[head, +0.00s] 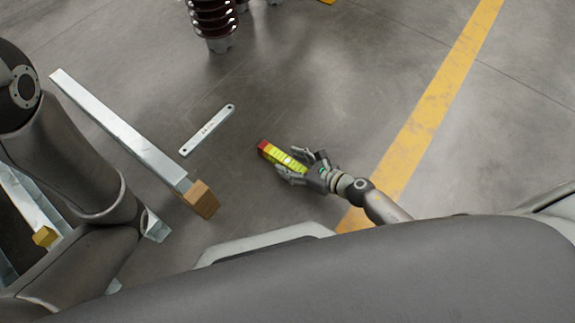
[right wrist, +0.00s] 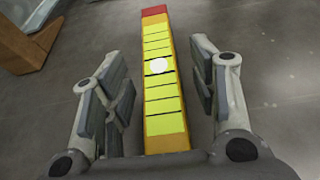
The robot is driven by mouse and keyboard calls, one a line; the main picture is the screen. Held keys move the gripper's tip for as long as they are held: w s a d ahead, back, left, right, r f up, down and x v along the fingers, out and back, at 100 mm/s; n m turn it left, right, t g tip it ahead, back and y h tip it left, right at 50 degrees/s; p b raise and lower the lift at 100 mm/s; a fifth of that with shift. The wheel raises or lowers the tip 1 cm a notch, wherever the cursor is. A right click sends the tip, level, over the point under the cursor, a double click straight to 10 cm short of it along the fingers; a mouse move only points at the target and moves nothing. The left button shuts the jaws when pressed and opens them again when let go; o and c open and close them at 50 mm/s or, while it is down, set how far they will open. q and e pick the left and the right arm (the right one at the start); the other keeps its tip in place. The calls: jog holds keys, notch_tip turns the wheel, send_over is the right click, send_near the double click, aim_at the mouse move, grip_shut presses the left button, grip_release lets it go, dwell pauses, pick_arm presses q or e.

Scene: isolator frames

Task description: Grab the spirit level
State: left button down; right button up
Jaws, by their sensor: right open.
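The spirit level is a yellow bar with a red end (head: 267,148), lying on the grey floor near the middle of the head view. My right gripper (head: 305,165) is open around its near part, with one finger on each side. In the right wrist view the spirit level (right wrist: 160,75) runs lengthwise between the two open fingers of the gripper (right wrist: 160,95). Gaps show between the bar and the fingers. Its near end is hidden behind the gripper's palm. My left arm is at the left of the head view, but its gripper is not visible.
A white flat bar with holes (head: 207,130) lies on the floor left of the spirit level. A long metal beam (head: 118,128) with a brown block (head: 201,199) at its end lies further left. A dark ribbed insulator (head: 214,18) stands at the top. A yellow floor stripe (head: 428,110) runs at right.

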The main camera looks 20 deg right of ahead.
jog(key=shift+w+a+f, duration=0.1)
jog(key=shift+w+a, duration=0.1)
jog(key=shift+w, duration=0.05)
jog(key=shift+c, duration=0.4)
grip_shut()
